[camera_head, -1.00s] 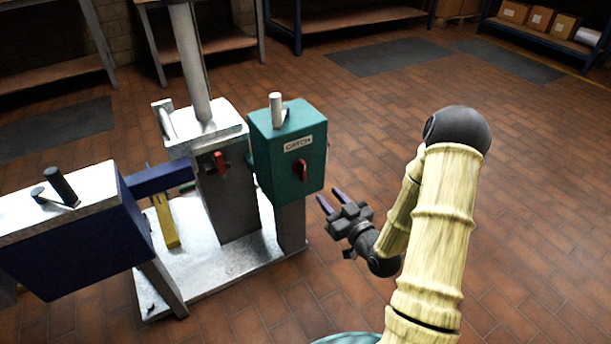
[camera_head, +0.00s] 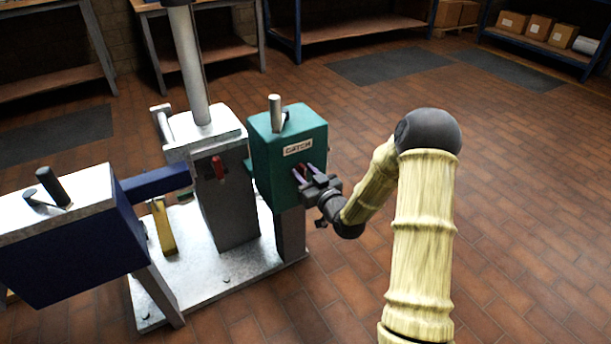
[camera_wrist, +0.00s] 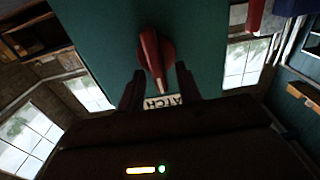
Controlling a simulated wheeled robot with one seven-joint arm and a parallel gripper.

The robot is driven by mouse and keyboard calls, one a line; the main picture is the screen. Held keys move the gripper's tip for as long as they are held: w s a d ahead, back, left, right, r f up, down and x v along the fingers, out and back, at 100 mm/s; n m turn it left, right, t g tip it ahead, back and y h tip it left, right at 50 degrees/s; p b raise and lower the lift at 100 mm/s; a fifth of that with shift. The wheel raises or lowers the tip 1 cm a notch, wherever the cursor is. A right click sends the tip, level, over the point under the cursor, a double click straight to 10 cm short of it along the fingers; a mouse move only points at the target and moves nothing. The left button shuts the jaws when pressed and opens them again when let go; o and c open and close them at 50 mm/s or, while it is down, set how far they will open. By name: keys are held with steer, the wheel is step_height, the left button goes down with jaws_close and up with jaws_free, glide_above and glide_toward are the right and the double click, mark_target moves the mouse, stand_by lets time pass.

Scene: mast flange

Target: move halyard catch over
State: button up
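The halyard catch is a red lever on the front of a green box (camera_head: 270,155) with a "CATCH" label (camera_head: 298,147). In the head view my gripper (camera_head: 302,174) is at the box's front face and partly covers the lever. In the wrist view the red lever (camera_wrist: 154,55) rises from the green face, its tip between my two fingers (camera_wrist: 159,88). The fingers stand apart, with a gap visible on both sides of the lever. Whether the fingertips touch the box face cannot be told.
A grey post with a mast (camera_head: 195,70) and another red lever (camera_head: 219,168) stands left of the green box. A blue box with a white top (camera_head: 70,235) stands at the left. All share a metal base plate (camera_head: 200,290).

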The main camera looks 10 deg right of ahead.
jaws_close()
steer(key=shift+n, duration=0.3)
steer(key=shift+s+a+f+n+b, duration=0.1)
steer(key=shift+a+f+n+b, duration=0.25)
steer(key=shift+n+b, duration=2.3)
steer(key=shift+s+a+f+n+b, duration=0.2)
steer(key=shift+f+n+b, duration=0.2)
steer(key=shift+n+b, duration=2.2)
steer(key=shift+s+a+f+n+b, duration=0.1)
steer(key=shift+a+f+n+b, duration=0.25)
steer(key=shift+n+b, duration=2.3)
steer(key=shift+n+p, duration=0.85)
steer(key=shift+n, duration=0.05)
